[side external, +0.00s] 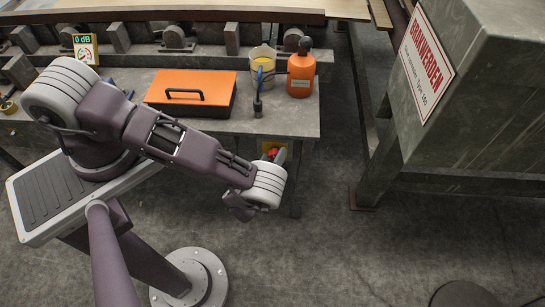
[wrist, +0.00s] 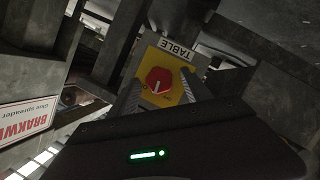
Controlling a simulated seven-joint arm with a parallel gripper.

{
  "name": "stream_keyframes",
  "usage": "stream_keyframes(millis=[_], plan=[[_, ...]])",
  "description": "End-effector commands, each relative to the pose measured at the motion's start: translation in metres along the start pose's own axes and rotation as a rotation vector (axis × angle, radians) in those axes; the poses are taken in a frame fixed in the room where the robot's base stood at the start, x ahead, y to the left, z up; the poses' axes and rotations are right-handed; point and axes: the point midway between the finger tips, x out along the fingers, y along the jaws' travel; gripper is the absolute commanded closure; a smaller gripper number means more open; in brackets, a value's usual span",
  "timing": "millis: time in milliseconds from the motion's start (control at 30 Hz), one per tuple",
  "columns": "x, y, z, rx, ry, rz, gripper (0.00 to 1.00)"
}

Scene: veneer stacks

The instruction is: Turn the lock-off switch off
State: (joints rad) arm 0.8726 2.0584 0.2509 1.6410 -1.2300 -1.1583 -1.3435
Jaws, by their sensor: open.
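The lock-off switch is a red round knob (wrist: 158,80) with a pale mark on it, on a yellow plate (wrist: 165,60) in the wrist view. A white label reading TABLE (wrist: 176,49) sits at the plate's upper edge. In the side view the red knob (side external: 272,152) shows small under the bench's front edge, partly hidden by my wrist. My gripper (wrist: 161,84) is open, with a ridged grey finger on each side of the knob in the picture. I cannot tell whether the fingers touch it or which setting the mark shows.
The workbench (side external: 300,122) carries an orange case (side external: 190,88), an orange bottle (side external: 301,75), a tub with yellow contents (side external: 262,58) and a 0 dB sign (side external: 86,48). A grey machine labelled BRAKWERDEN (side external: 470,110) stands right. The floor (side external: 330,250) between is clear.

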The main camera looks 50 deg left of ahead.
Motion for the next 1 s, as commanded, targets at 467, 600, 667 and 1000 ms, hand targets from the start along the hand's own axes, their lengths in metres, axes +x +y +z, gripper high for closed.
stream_keyframes(millis=[467,600,667,1000], plan=[[-0.069,0.001,0.0,0.0,0.0,0.001,0.43],[-0.071,0.0,0.0,-0.001,0.0,0.0,0.43],[-0.071,0.0,0.0,-0.001,0.0,0.0,0.43],[-0.056,0.063,0.068,0.917,-0.391,0.238,0.43]])
